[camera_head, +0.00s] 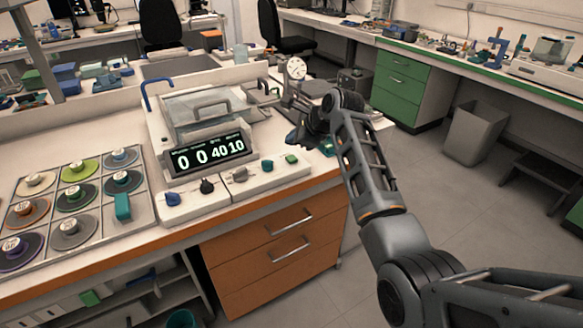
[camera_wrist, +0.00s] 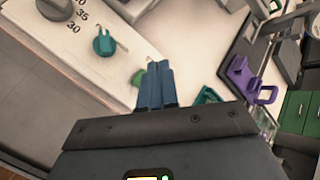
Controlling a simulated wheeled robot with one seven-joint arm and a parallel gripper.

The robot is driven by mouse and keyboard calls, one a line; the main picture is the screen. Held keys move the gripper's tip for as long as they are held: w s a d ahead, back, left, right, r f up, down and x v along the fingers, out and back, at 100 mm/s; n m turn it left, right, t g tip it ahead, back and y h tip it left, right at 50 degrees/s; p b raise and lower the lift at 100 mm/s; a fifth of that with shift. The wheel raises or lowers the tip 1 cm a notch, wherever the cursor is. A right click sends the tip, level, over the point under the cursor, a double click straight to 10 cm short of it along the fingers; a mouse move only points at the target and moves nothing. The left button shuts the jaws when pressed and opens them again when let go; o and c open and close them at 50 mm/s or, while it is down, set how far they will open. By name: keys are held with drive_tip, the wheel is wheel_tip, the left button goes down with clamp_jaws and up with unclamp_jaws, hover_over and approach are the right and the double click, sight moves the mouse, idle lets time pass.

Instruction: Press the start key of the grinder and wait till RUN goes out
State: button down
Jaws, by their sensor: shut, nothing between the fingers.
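The grinder (camera_head: 203,125) stands on the bench with its lit display (camera_head: 208,152) reading "0 0 40 10". The tiny labels above the digits are too small to read, so I cannot tell whether RUN is lit. A small green key (camera_head: 291,158) sits at the right end of its front panel. My gripper (camera_head: 296,139) is just behind and above that end. In the wrist view my shut, empty blue fingers (camera_wrist: 157,66) are beside a small green key (camera_wrist: 139,77), partly hidden by them. Whether they touch it, I cannot tell.
A teal knob (camera_wrist: 104,43) and a grey dial (camera_wrist: 56,8) lie left of my fingers. Blue (camera_head: 172,199) and black (camera_head: 207,186) knobs are further left. A dial gauge (camera_head: 296,69) stands behind my gripper. A tray of discs (camera_head: 130,226) lies left.

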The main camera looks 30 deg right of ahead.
sight(293, 159)
drive_tip(key=shift+f, duration=1.35)
drive_tip(key=shift+f, duration=0.15)
idle(0.9)
drive_tip(key=shift+f, duration=0.25)
